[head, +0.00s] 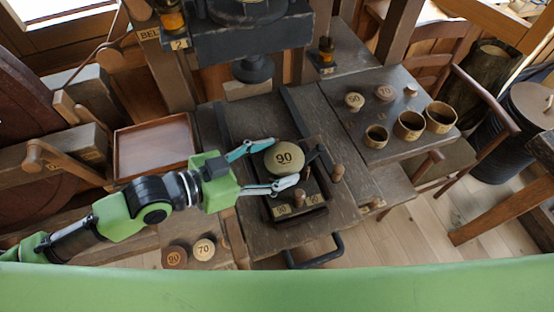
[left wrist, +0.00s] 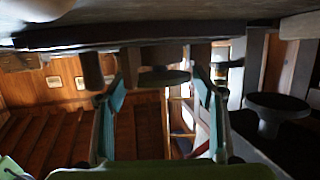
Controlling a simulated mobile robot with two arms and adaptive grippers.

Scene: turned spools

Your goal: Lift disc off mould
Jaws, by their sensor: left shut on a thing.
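The disc (head: 284,158) is a round, pale olive-tan piece marked 90, over the far part of the mould. The mould (head: 316,198) is a dark framed block on the worktable, with two small 90 labels on its near edge. My left gripper (head: 286,161) reaches in from the left and is shut on the disc, one finger on the far side and one on the near side. In the left wrist view a dark round edge, likely the disc (left wrist: 165,78), shows between the fingers. I cannot tell whether the disc touches the mould. My right gripper is not in view.
Discs marked 90 (head: 174,257) and 70 (head: 203,249) lie at the near left. An empty wooden tray (head: 155,148) is at left. Several cups and small discs stand on the right board (head: 385,93). A press (head: 252,68) rises behind.

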